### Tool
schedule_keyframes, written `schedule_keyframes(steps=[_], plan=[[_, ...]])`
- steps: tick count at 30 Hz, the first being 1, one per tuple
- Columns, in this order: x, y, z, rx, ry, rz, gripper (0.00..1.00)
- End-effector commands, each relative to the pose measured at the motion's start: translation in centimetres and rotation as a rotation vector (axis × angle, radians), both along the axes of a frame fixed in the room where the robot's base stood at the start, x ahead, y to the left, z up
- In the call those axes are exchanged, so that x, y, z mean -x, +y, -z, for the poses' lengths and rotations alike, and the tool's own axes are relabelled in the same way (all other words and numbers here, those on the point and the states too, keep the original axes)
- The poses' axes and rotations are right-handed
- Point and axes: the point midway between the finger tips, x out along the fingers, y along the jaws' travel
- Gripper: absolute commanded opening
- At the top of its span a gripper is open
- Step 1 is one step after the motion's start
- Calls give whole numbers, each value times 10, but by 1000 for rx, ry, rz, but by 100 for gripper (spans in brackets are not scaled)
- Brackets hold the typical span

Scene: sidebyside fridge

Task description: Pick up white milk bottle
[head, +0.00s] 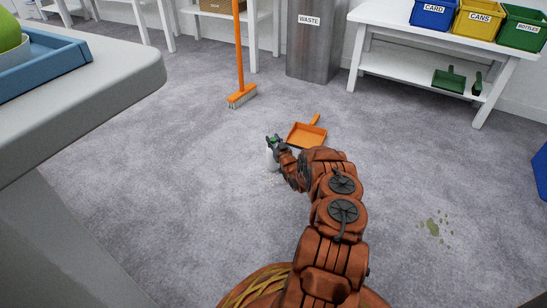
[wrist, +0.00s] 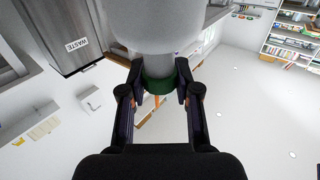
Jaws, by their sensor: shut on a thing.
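The white milk bottle (head: 272,160) is in the middle of the head view, low over or on the floor, partly hidden by my gripper. I cannot tell whether it touches the floor. My gripper (head: 273,143) is at its top, around its green cap. In the wrist view the pale bottle (wrist: 155,25) fills the upper middle. The two fingers of my gripper (wrist: 158,82) close on its neck and green cap from both sides.
An orange dustpan (head: 307,135) lies on the floor just right of my gripper. An orange broom (head: 240,95) stands behind. A grey waste bin (head: 313,50) and a white shelf table (head: 425,75) are at the back. A counter (head: 110,90) is at left. A greenish spill (head: 433,228) is at right.

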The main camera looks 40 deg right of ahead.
Motion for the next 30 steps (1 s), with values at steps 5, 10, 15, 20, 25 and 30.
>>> schedule_keyframes(steps=[5,10,15,20,25,30], plan=[[0,0,0,0,0,0,4],[0,0,0,0,0,0,0],[0,0,0,0,0,0,0],[0,0,-5,0,0,-1,0],[-1,0,-24,2,1,-1,0],[4,7,-40,0,1,-1,0]])
